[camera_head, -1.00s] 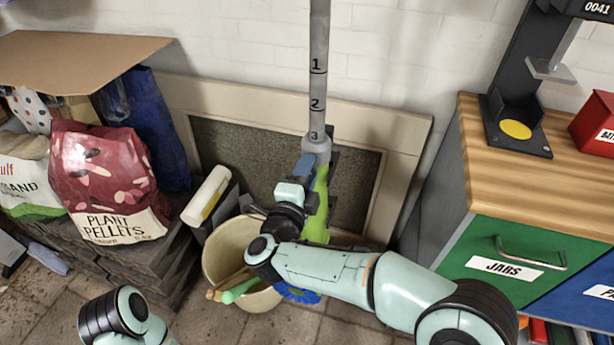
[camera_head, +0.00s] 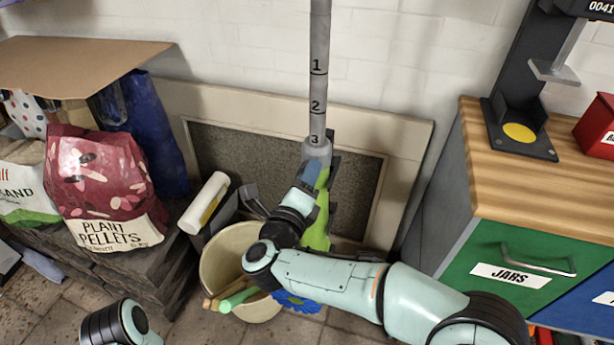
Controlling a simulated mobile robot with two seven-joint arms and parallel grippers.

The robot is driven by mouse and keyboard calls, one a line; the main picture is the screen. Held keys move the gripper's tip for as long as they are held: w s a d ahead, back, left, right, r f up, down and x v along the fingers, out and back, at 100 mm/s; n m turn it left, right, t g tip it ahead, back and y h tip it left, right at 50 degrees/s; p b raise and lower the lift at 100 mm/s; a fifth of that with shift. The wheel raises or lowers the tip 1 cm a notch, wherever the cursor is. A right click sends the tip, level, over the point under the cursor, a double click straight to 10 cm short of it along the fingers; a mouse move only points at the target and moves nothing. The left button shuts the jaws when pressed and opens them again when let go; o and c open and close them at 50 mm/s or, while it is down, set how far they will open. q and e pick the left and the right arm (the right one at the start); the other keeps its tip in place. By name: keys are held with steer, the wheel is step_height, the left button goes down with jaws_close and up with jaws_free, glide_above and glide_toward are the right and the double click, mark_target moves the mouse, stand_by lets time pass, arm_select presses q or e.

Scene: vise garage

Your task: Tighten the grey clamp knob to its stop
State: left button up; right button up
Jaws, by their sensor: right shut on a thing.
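A grey pole marked 1, 2 and 3 (camera_head: 318,80) stands upright and enters a grey clamp collar (camera_head: 316,149), just below the mark 3. My right gripper (camera_head: 311,172) is at the collar, its arm coming in from the lower right. It is shut on the clamp knob, which is largely hidden behind the gripper and wrist. The knob's angle cannot be read. A lime green part (camera_head: 319,220) shows below the collar, beside my wrist. My left gripper is out of view; only part of my left arm shows at the lower left.
A cream bucket (camera_head: 217,265) with tools stands below my right wrist. A plant pellets bag (camera_head: 100,185) sits on a low stack at left. A framed board (camera_head: 230,150) leans on the wall behind. A wood-topped drawer cabinet (camera_head: 560,195) stands at right, close to my arm.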

stand_by(0.4)
steer(key=o, duration=1.1)
steer(key=shift+c, duration=0.2)
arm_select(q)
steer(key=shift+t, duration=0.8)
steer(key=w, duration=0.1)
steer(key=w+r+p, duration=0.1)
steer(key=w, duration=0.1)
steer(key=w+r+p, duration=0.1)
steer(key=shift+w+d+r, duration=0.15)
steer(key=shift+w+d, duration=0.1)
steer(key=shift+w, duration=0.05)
arm_select(e)
steer(key=v, duration=1.3)
steer(key=shift+s, duration=0.25)
steer(key=shift+w, duration=0.1)
